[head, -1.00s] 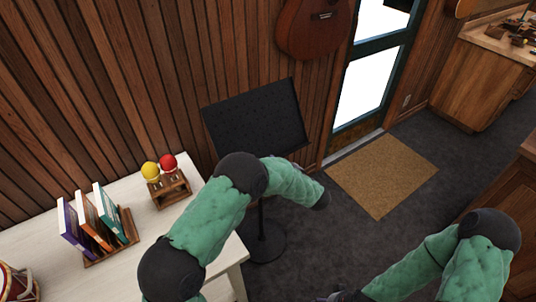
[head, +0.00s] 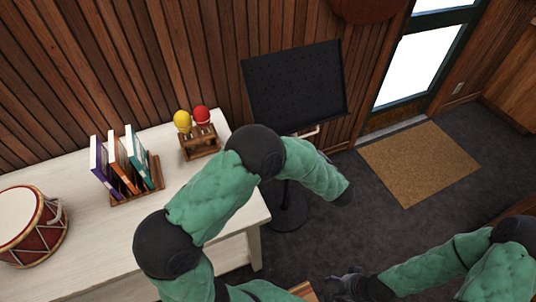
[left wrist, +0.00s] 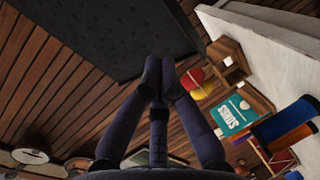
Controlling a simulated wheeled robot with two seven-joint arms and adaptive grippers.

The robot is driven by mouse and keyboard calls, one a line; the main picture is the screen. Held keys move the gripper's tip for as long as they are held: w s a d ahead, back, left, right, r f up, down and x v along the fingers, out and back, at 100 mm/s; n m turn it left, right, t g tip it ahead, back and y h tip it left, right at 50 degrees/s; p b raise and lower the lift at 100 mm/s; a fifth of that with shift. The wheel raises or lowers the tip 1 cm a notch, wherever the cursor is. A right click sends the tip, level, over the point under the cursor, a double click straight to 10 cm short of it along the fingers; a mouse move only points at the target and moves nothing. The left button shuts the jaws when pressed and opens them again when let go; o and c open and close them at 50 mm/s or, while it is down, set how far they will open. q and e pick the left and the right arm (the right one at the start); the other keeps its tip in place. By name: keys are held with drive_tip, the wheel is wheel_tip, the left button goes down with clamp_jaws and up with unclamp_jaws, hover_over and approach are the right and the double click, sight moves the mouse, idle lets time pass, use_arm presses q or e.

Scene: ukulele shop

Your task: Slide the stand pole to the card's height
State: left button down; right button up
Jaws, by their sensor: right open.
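The stand's black perforated desk (head: 293,85) is upright near the wall in the head view. Its round dark base (head: 287,206) is on the floor, and my left arm hides most of the pole. In the left wrist view, the desk (left wrist: 95,35) fills the top. My left gripper (left wrist: 159,76) has its fingertips together below the desk's edge, with nothing visible between them. In the head view the left gripper is hidden. My right gripper (head: 345,285) is open and low at the bottom edge, apart from the stand. I cannot make out the card.
A white table (head: 85,262) on the left holds a red drum (head: 32,225), a book rack (head: 137,190) and a wooden holder (head: 200,147) with yellow and red shakers. A tan mat (head: 418,163) lies on the dark floor to the right. The wall is close behind the stand.

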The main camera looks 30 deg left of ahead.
use_arm(q)
drive_tip(key=s+a+f+n+b, duration=0.2)
drive_tip(key=s+f+n+b, duration=0.55)
drive_tip(key=n, duration=1.25)
drive_tip(key=w+a+b, duration=0.2)
drive_tip(key=w+a, duration=0.4)
drive_tip(key=a, duration=0.3)
drive_tip(key=shift+w+a+r+b, duration=0.15)
drive_tip(key=shift+a+r+b, duration=0.05)
drive_tip(key=shift+b, duration=0.2)
drive_tip(key=shift+r, duration=0.85)
drive_tip(key=shift+f, duration=0.1)
